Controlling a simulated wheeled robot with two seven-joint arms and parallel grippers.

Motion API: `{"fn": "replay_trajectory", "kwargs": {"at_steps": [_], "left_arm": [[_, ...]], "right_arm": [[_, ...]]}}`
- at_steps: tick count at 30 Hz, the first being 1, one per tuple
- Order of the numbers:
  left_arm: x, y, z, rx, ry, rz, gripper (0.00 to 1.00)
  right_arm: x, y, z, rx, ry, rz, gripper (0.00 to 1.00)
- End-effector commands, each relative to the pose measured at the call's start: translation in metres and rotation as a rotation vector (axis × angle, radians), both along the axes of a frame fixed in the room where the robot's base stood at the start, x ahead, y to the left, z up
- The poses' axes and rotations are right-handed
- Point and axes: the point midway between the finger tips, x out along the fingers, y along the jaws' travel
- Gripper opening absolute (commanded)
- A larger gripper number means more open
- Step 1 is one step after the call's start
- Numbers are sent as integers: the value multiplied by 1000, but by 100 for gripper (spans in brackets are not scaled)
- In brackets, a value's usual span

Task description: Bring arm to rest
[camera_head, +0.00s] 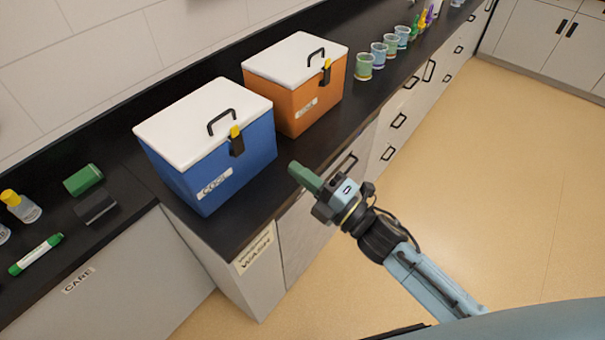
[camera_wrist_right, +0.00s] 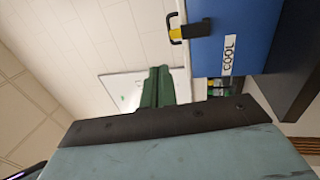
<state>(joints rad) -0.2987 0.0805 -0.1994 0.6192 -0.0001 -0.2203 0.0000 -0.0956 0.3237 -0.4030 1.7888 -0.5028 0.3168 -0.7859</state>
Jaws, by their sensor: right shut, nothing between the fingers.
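My right gripper (camera_head: 303,175) has green fingers that are shut with nothing between them. It is held in front of the counter, to the right of the blue cool box and apart from it. In the right wrist view its closed fingers (camera_wrist_right: 157,86) point toward the wall. The blue cool box (camera_head: 228,163) with a white lid stands on the black counter and is closed, with a yellow-tipped latch at its front. It also shows in the right wrist view (camera_wrist_right: 222,48). My left gripper is not in view.
An orange box (camera_head: 305,104) with a white lid stands behind the blue one. Several small cups (camera_head: 365,66) line the counter farther back. The floor (camera_head: 480,190) at right is clear.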

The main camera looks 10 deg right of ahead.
Motion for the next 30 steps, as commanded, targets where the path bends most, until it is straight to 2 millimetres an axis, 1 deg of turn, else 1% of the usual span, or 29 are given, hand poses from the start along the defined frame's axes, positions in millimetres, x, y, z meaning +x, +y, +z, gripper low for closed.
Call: {"fn": "replay_trajectory", "kwargs": {"at_steps": [17,20,23,26,27,29,30], "left_arm": [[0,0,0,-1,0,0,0],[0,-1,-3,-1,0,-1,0],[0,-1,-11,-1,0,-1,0],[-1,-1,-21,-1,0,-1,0],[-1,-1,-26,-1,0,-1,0],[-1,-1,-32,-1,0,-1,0],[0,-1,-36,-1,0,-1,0]], "right_arm": [[-2,-2,-1,0,2,-1,0],[1,-5,-15,11,42,-14,0],[5,-17,-57,43,158,-55,0],[6,-36,-124,100,344,-127,0],[4,-44,-154,128,428,-162,0],[-3,-58,-199,172,550,-219,0],[-10,-66,-228,203,630,-257,0]]}}
